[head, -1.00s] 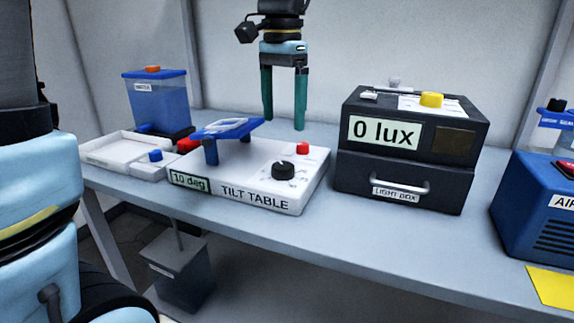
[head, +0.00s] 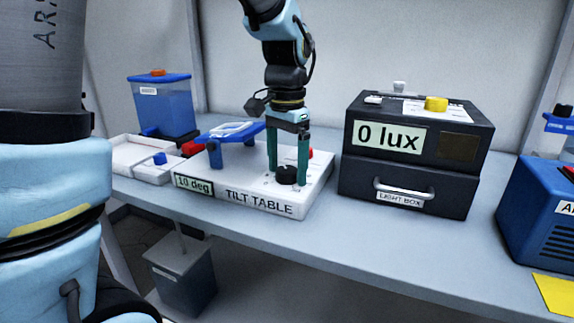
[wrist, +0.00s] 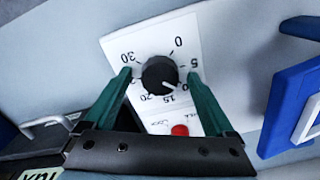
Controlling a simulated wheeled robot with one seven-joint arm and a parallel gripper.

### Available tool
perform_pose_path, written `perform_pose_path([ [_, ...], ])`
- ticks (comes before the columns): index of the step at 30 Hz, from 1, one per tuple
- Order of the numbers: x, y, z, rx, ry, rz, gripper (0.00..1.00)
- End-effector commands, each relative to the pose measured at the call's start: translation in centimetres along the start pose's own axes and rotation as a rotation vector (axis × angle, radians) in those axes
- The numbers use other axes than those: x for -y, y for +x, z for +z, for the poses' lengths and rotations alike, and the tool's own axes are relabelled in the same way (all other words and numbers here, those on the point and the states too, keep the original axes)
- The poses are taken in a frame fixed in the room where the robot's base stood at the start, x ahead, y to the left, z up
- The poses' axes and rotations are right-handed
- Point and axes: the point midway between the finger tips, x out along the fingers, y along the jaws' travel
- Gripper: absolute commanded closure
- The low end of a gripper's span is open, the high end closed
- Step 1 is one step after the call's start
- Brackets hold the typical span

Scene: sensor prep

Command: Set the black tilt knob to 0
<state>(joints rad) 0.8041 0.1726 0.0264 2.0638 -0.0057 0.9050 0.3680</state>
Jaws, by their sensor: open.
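The black tilt knob (head: 287,174) sits on top of the white tilt table (head: 262,207), whose display (head: 194,184) reads 10 deg. In the wrist view the knob (wrist: 160,75) is ringed by a printed scale with 0, 5, 15, 20 and 30 legible. Its white pointer mark aims near the partly covered mark between 5 and 15. My gripper (head: 288,177) points down with its green fingers apart, one on each side of the knob.
A red button (wrist: 180,130) lies close to the knob. The blue tilting platform (head: 236,131) stands left of my gripper. The black light box (head: 415,165), reading 0 lux, stands to the right. A white tray (head: 140,165) and blue water tank (head: 163,105) are at the left.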

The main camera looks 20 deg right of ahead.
Motion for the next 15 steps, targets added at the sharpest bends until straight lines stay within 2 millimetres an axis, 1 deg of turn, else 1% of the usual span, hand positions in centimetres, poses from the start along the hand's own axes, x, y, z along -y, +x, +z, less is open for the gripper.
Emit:
perform_pose_path([
  [1, 0.00, -0.01, 0.00, 0.000, 0.000, 0.000, 0.11],
  [2, 0.00, -0.01, 0.00, 0.000, 0.000, 0.000, 0.13],
  [15, -0.01, -0.03, -0.01, 0.000, 0.000, 0.000, 0.62],
])
